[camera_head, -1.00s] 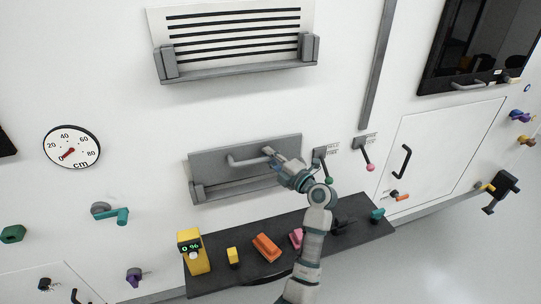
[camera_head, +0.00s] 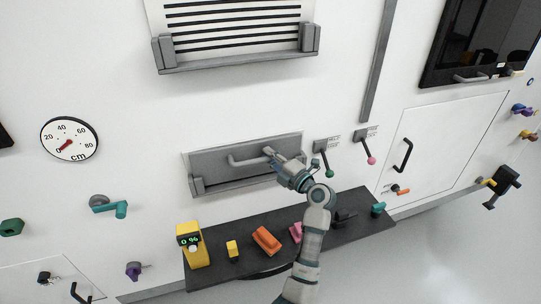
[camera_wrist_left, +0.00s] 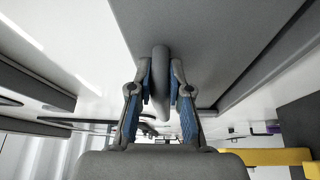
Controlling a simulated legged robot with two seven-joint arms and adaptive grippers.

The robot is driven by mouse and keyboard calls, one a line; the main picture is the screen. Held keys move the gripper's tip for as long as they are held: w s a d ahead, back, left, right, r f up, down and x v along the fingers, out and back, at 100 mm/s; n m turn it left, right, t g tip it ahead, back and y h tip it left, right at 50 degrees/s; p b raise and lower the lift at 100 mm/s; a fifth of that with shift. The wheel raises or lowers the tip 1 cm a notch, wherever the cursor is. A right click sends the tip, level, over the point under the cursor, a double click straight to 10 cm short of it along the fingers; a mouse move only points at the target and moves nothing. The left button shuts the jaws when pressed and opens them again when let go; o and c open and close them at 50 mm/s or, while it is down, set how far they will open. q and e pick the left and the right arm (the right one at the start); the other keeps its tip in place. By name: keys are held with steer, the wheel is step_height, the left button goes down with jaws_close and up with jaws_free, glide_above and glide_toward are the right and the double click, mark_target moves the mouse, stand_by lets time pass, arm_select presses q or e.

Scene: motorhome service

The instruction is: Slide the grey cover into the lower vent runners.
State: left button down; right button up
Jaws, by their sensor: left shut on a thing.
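The grey cover (camera_head: 207,163) is a flat plate with a bar handle (camera_head: 246,160). In the head view it stands against the white wall at the lower vent runners (camera_head: 197,186), its lower part behind their front rail. The right end of the runners is hidden by my arm. My left gripper (camera_head: 272,154) is shut on the handle near its right end. In the left wrist view the handle (camera_wrist_left: 161,60) lies between the fingers (camera_wrist_left: 160,88), with the cover's grey face (camera_wrist_left: 225,35) beyond. Whether the cover is fully seated is unclear. My right gripper is out of view.
An upper vent (camera_head: 235,30) with grey runners sits above. A dark shelf (camera_head: 215,272) below carries a yellow device (camera_head: 192,252) and an orange block (camera_head: 266,241). Levers with green (camera_head: 329,173) and pink (camera_head: 371,160) knobs are right of the gripper.

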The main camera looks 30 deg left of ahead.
arm_select(q)
steer(key=shift+f, duration=0.65)
steer(key=shift+f+b, duration=0.2)
steer(key=shift+b, duration=0.15)
steer(key=c, duration=1)
jaws_free()
